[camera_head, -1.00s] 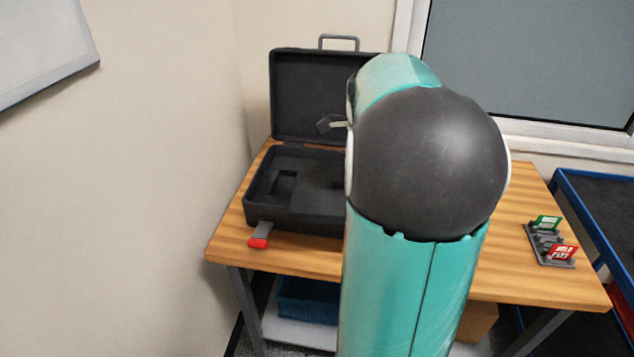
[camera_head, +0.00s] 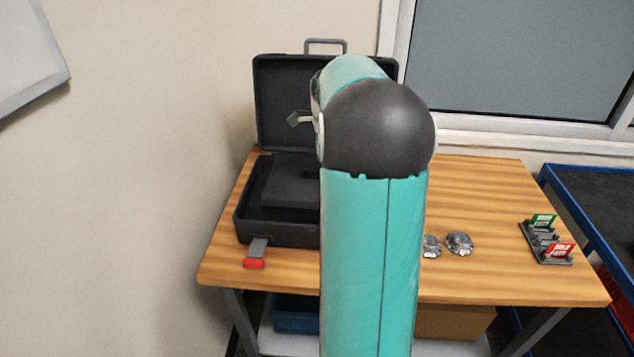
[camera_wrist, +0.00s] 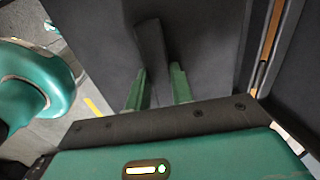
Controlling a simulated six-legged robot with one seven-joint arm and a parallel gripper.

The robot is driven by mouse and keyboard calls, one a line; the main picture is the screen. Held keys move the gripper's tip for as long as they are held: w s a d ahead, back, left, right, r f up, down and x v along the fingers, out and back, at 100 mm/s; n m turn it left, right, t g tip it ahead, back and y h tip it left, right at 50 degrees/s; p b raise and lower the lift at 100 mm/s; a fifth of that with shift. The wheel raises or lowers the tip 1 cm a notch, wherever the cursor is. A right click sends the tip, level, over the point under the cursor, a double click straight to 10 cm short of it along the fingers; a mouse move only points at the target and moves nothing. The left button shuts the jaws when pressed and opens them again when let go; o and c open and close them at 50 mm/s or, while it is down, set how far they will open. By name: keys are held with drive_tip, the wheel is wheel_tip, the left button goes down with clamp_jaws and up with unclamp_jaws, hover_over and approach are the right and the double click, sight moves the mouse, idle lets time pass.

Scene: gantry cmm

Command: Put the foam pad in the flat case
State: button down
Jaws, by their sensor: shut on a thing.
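The flat case stands open at the left of the wooden table, its black lid (camera_head: 272,105) upright at the back and its base (camera_head: 282,237) in front. A dark slab, seemingly the foam pad (camera_head: 287,188), shows over the base's interior, partly hidden by my arm; I cannot tell whether it touches the case. In the wrist view, my gripper (camera_wrist: 158,72) has its two green fingers about a raised dark tab (camera_wrist: 151,45) on a broad dark grey surface (camera_wrist: 205,45), seemingly the pad. My arm hides the gripper in the head view.
A grey strip with a red end (camera_head: 254,262) lies at the case's front. Two silver domed pieces (camera_head: 459,243) lie right of my arm. A holder with green and red cards (camera_head: 547,242) stands at the right. The table's right middle (camera_head: 485,195) is clear.

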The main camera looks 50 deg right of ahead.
drive_tip(key=w+f, duration=0.1)
drive_tip(key=f, duration=0.1)
drive_tip(key=w+d+f, duration=0.1)
drive_tip(key=w, duration=0.1)
drive_tip(key=w+f, duration=0.1)
drive_tip(key=f, duration=0.1)
drive_tip(key=shift+w+d+f, duration=0.25)
drive_tip(key=shift+d+f, duration=0.1)
drive_tip(key=shift+d, duration=0.05)
drive_tip(key=c, duration=2.2)
unclamp_jaws()
wheel_tip(320, 180, down, 3)
drive_tip(key=shift+w+f, duration=0.15)
drive_tip(key=shift+f, duration=0.05)
drive_tip(key=c, duration=1.2)
unclamp_jaws()
drive_tip(key=shift+c, duration=0.2)
drive_tip(key=shift+o, duration=0.2)
drive_tip(key=shift+r, duration=0.1)
wheel_tip(320, 180, up, 12)
drive_tip(key=shift+f, duration=0.1)
